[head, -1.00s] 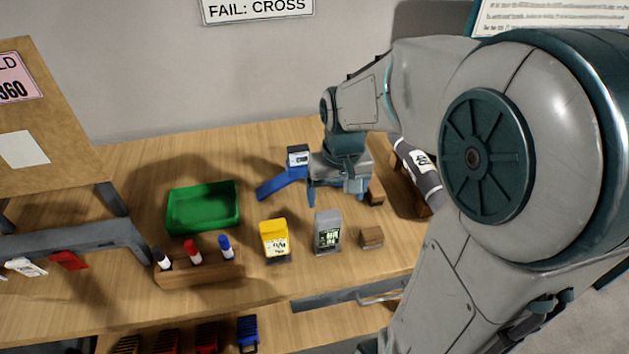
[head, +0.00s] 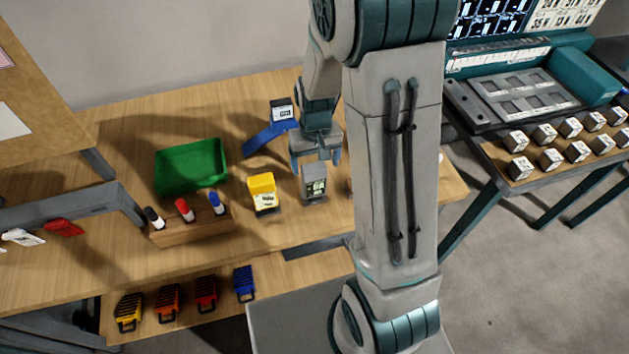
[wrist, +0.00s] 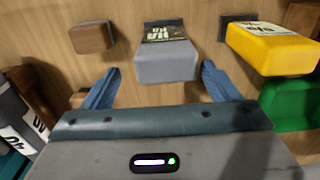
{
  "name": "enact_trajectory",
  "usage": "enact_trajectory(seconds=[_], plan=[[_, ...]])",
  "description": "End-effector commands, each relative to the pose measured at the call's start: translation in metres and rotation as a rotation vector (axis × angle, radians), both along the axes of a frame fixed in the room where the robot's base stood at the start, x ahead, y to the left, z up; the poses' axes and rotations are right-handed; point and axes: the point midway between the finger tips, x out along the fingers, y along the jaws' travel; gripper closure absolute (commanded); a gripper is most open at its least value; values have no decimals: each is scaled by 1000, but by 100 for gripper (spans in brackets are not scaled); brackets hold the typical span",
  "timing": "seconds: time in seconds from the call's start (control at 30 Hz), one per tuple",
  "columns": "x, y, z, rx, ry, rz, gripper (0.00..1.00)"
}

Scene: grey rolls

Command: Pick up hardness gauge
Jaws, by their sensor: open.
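A small grey boxy device (head: 313,181) with a dark, light-marked face stands upright on the wooden bench. A similar yellow device (head: 263,192) stands left of it. A blue device with a small display (head: 281,112) lies further back. No readable label tells which is the hardness gauge. My gripper (head: 316,160) is open and empty, just behind and above the grey device. In the wrist view the grey device (wrist: 166,63) sits between and slightly beyond the blue fingertips (wrist: 160,78), with no clear contact. The yellow device (wrist: 272,50) is to the right there.
A green tray (head: 190,167) and a wooden holder (head: 190,230) with several markers are to the left. A wooden block (wrist: 92,37) and a dark labelled cylinder (wrist: 18,112) are left in the wrist view. My arm hides the bench's right part.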

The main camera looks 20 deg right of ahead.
Motion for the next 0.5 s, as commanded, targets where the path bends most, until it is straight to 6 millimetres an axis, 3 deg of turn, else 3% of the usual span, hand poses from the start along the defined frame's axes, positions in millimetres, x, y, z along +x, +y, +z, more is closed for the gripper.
enact_trajectory(seconds=[0.5], plan=[[-9,7,-50,1,2,-1,18]])
